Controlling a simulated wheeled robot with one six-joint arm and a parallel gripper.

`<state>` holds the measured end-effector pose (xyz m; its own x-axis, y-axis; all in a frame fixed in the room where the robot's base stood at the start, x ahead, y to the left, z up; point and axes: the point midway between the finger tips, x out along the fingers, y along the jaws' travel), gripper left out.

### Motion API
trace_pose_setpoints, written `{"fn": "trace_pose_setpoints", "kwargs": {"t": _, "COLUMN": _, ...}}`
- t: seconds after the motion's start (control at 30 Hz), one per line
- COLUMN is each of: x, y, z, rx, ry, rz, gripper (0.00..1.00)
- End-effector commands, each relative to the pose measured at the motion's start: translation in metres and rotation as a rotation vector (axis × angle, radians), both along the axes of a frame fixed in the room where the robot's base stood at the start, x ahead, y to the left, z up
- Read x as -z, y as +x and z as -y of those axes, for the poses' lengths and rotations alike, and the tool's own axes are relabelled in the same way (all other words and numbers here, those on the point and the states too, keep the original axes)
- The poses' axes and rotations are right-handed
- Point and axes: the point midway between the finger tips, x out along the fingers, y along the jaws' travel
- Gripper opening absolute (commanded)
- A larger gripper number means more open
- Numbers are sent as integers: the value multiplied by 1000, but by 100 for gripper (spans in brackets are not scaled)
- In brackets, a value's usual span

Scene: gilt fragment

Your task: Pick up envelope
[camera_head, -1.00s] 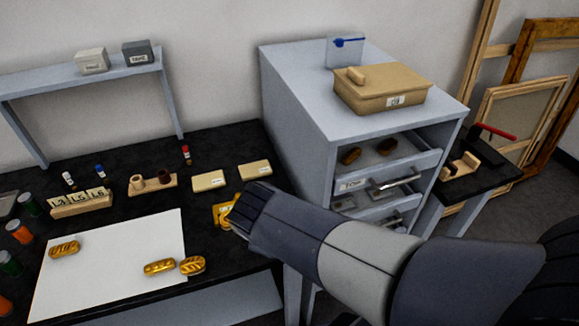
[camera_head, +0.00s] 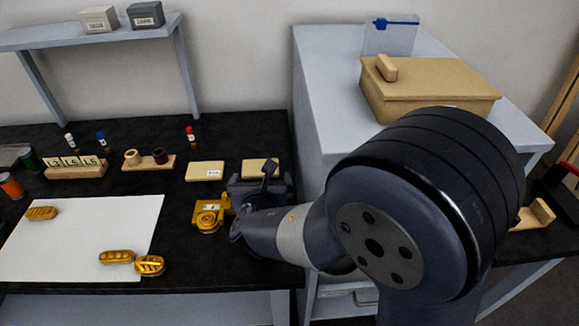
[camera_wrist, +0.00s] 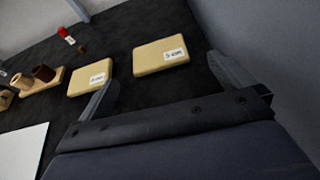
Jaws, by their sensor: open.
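Two flat tan envelope-like packets with white labels lie on the black worktop. The left packet (camera_head: 205,171) lies apart from my gripper. The right packet (camera_head: 261,167) is close to my gripper (camera_head: 254,182), which partly covers it. In the wrist view the right packet (camera_wrist: 161,56) shows ahead, between the lines of the two fingers of my gripper (camera_wrist: 163,72). The left packet (camera_wrist: 91,77) is just outside the left finger. My gripper is open with nothing between its fingers. The labels are too small to read surely.
A yellow device (camera_head: 209,214) stands just left of my gripper. A grey drawer cabinet (camera_head: 322,110) rises close on the right, with a tan lidded box (camera_head: 430,92) on top. A white sheet (camera_head: 75,240) with gilded pieces lies at left. A wooden holder (camera_head: 148,164) stands behind.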

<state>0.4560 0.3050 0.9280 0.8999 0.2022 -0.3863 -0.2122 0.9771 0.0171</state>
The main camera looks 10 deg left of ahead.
Motion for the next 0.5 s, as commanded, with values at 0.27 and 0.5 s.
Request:
{"fn": "trace_pose_setpoints", "kwargs": {"t": 0.27, "x": 15, "y": 28, "z": -12, "rx": -22, "ry": -19, "rz": 7, "gripper": 100}}
{"fn": "trace_pose_setpoints", "kwargs": {"t": 0.5, "x": 23, "y": 48, "z": -18, "rx": -23, "ry": -17, "rz": 7, "gripper": 100}}
